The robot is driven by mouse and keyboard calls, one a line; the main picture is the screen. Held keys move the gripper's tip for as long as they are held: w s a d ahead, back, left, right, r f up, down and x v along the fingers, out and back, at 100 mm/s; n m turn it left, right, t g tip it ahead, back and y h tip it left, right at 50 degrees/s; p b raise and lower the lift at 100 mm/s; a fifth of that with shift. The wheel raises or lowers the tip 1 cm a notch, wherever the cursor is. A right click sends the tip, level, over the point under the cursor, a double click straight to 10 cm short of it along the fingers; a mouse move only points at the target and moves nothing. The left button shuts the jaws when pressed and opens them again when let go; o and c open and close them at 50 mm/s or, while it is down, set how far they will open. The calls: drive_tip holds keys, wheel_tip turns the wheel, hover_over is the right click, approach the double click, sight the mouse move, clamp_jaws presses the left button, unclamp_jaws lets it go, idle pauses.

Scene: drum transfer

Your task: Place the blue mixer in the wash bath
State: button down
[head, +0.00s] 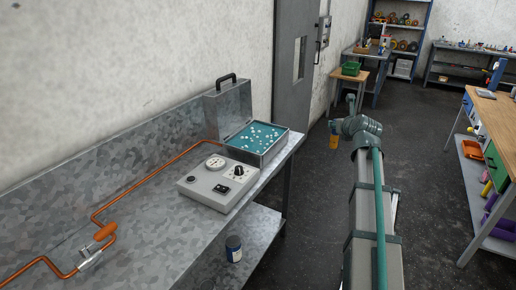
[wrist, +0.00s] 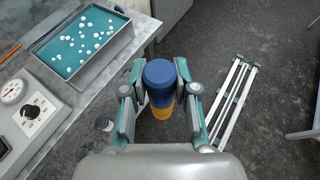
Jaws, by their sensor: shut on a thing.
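My gripper (wrist: 160,92) is shut on the blue mixer (wrist: 160,73), a cylinder with a blue top and an orange lower part, held between both fingers. In the head view my gripper (head: 338,127) is over the floor, right of the bench, with the orange part of the mixer (head: 334,142) showing below it. The wash bath (head: 264,157) is an open metal box of teal liquid with white foam bits, on the bench to the left of my gripper. It also shows at the upper left of the wrist view (wrist: 48,62). The mixer is apart from the bath.
A grey control box (head: 218,183) with a gauge and dial stands in front of the bath. The bath's raised lid (head: 229,105) stands behind it. Orange pipe (head: 150,196) runs along the bench (head: 130,225). A blue jar (head: 234,249) sits on the lower shelf. A workbench (head: 493,108) is at right.

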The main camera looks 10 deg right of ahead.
drive_tip(key=w+a+f+n+y, duration=0.1)
drive_tip(key=w+a+n+y, duration=0.1)
drive_tip(key=w+a, duration=0.45)
drive_tip(key=w+a+f+n+y, duration=0.15)
drive_tip(key=w+a, duration=0.25)
drive_tip(key=a, duration=0.6)
drive_tip(key=w+a+f+n+y, duration=0.1)
drive_tip(key=w+a+n+y, duration=0.1)
drive_tip(key=w+a, duration=0.45)
drive_tip(key=w+f+p, duration=0.4)
drive_tip(key=w+f, duration=0.8)
drive_tip(key=shift+f+g, duration=0.15)
drive_tip(key=shift+g, duration=0.25)
drive_tip(key=shift+w+f+m, duration=0.1)
drive_tip(key=shift+m, duration=0.15)
drive_tip(key=c, duration=0.9)
unclamp_jaws()
